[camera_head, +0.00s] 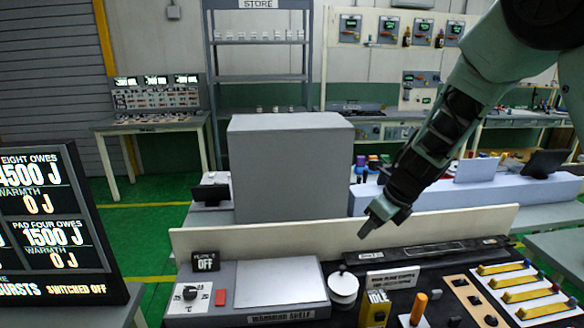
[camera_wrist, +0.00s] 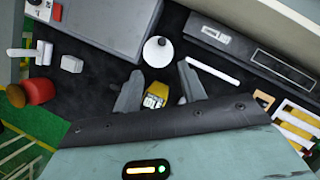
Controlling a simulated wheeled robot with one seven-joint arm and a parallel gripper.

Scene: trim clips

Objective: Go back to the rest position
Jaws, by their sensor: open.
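My gripper (camera_head: 376,228) hangs above the back of the dark workbench, pointing down, at the lower end of my arm in the head view. Its two fingers stand apart in the wrist view (camera_wrist: 160,88), with nothing held between them. Beyond and between the fingers, a yellow block (camera_wrist: 156,92) with a small label shows below. The same yellow block, marked IDLE (camera_head: 376,308), stands on the bench front in the head view. A white round knob-topped item (camera_head: 343,286) stands left of it, apart from my gripper.
A grey warming shelf (camera_head: 280,284) with a dial lies at left. A low cream wall (camera_head: 280,240) runs along the bench's back, with a large grey box (camera_head: 290,170) behind. An orange cylinder (camera_head: 419,306) and yellow strips (camera_head: 522,294) lie right. A display screen (camera_head: 50,225) stands far left.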

